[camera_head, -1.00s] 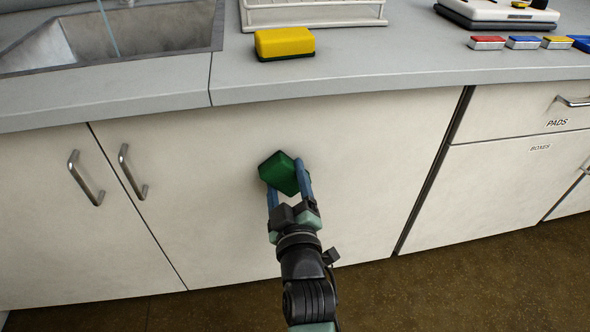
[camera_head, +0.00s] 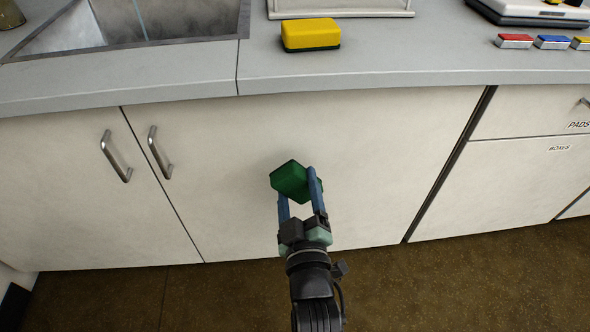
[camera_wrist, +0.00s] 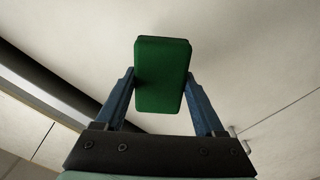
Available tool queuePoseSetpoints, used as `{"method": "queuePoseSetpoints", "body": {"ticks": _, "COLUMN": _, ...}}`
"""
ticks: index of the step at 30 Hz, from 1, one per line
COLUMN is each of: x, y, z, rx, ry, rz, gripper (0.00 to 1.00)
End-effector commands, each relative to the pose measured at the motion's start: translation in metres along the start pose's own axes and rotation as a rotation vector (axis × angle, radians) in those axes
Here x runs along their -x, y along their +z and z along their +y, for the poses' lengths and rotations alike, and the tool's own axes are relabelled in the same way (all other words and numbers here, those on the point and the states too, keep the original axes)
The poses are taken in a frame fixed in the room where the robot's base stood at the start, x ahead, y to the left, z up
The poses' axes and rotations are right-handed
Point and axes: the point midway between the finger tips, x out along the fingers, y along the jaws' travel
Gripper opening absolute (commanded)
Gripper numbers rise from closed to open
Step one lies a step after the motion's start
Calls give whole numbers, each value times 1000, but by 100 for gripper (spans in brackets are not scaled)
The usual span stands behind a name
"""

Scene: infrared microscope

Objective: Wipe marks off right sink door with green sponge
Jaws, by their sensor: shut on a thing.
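The green sponge (camera_head: 291,181) is held between the two blue fingers of my gripper (camera_head: 300,190), in front of the right sink door (camera_head: 380,150). In the wrist view the green sponge (camera_wrist: 162,75) stands lengthwise between the fingertips of my gripper (camera_wrist: 160,88). The pale door fills the background there. I cannot tell whether the sponge touches the door. I see no clear marks on the visible part of the door; the area behind the sponge and gripper is hidden.
The left sink door (camera_head: 70,190) and two metal handles (camera_head: 158,152) are to the left. A yellow sponge (camera_head: 310,35) lies on the grey counter (camera_head: 400,62) near the sink (camera_head: 130,25). Drawers (camera_head: 530,112) stand right of a dark gap. Brown floor (camera_head: 440,280) is below.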

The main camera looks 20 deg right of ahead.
Motion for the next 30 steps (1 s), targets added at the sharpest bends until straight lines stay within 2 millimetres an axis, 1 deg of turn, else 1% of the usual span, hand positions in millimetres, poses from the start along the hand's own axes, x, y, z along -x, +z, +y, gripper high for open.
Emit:
{"method": "queuePoseSetpoints", "body": {"ticks": 4, "x": 7, "y": 0, "z": 1, "rx": 1, "ry": 1, "rz": -1, "gripper": 19}}
{"method": "queuePoseSetpoints", "body": {"ticks": 14, "x": 10, "y": 0, "z": 1, "rx": 1, "ry": 2, "rz": -1, "gripper": 19}}
{"method": "queuePoseSetpoints", "body": {"ticks": 21, "x": 30, "y": 0, "z": 2, "rx": 1, "ry": 1, "rz": -3, "gripper": 19}}
{"method": "queuePoseSetpoints", "body": {"ticks": 24, "x": 36, "y": 0, "z": 2, "rx": 2, "ry": 2, "rz": -3, "gripper": 19}}
{"method": "queuePoseSetpoints", "body": {"ticks": 30, "x": 38, "y": 0, "z": 1, "rx": 1, "ry": 3, "rz": 0, "gripper": 19}}
